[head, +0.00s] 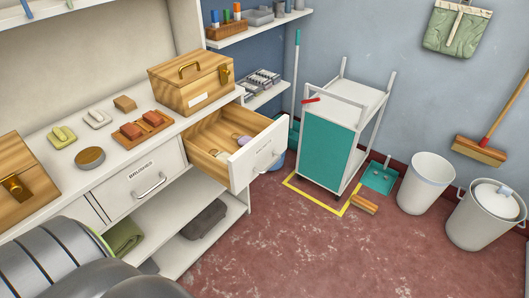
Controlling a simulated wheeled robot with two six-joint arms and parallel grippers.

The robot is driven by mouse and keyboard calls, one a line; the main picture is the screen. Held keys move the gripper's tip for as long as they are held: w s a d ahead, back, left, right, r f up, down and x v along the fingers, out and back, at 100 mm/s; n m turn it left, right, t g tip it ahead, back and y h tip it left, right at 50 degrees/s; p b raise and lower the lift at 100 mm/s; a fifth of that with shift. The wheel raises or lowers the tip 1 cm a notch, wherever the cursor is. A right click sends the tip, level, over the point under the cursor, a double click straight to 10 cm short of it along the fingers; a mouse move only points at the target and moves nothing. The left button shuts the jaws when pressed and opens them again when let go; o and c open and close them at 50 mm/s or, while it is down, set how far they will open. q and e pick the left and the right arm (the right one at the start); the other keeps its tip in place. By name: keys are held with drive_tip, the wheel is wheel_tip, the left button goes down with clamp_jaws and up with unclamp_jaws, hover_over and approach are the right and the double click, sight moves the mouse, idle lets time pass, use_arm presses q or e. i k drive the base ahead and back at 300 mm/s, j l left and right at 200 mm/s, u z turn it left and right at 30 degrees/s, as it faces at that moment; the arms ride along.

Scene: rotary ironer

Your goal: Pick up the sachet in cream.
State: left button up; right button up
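An open wooden drawer (204,138) with a white front juts out below the counter. Inside it, near the front, lie a small cream item (222,155), possibly the cream sachet, and a small purple item (243,140). Both are small in view, and the drawer front partly hides the space there. A grey arm of mine fills the lower left corner. Neither of my grippers shows.
A wooden box with a handle (192,83) stands on the counter above the drawer. Several small brushes or blocks and a round tin (90,158) lie to its left. A closed drawer (138,180) is beside the open one. A cart (328,150) and bins (426,183) stand right. The red floor in front is clear.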

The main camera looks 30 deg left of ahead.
sight(223, 156)
drive_tip(key=u, duration=1.3)
